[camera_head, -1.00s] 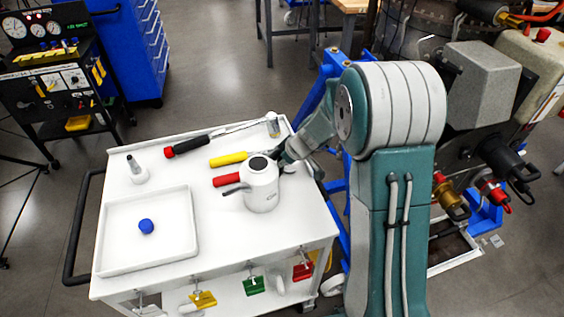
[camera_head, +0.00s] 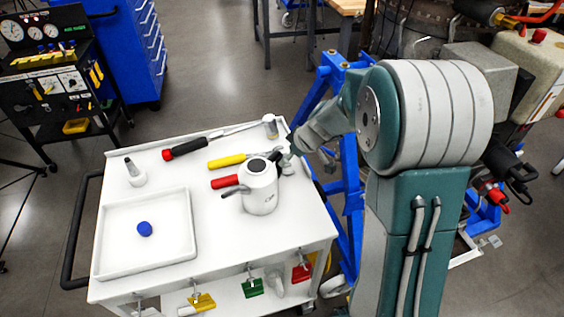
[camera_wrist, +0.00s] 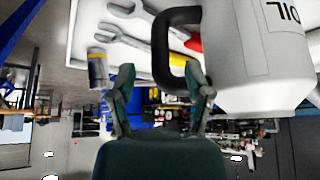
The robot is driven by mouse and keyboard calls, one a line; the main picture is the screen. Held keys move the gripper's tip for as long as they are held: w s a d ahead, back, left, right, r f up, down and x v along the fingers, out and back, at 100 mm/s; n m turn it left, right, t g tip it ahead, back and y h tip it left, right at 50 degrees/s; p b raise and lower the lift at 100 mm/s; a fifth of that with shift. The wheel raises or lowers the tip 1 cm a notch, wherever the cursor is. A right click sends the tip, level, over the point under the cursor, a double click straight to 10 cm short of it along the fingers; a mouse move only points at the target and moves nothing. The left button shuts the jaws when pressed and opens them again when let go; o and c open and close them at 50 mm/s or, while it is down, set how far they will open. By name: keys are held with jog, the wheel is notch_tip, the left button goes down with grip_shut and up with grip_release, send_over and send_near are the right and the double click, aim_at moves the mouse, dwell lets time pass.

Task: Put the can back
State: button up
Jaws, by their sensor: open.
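The can is a white oil can (camera_head: 260,190) with a black top and handle. It stands upright on the white cart top, right of the tray. In the wrist view the can (camera_wrist: 262,60) fills the upper right, with lettering on its side and its black handle (camera_wrist: 165,45) facing my gripper. My gripper (camera_wrist: 158,82) is open, its two fingers apart with nothing held between them. The right finger is close to the handle; I cannot tell if they touch. In the head view my gripper is small beside the can's far right side.
A blue stand (camera_head: 345,205) is at right.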

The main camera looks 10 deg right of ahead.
jog(key=s+r+m+h, duration=0.2)
jog(key=s+r+m, duration=0.2)
jog(key=s+r, duration=1.05)
jog(key=s+r+m+t+h, duration=0.1)
jog(key=s+m, duration=0.3)
jog(key=s, duration=0.9)
jog(key=shift+s+d+r+m+h, duration=0.3)
jog(key=shift+r+m+h, duration=0.1)
jog(key=shift+h, duration=0.1)
jog(key=shift+a, duration=0.1)
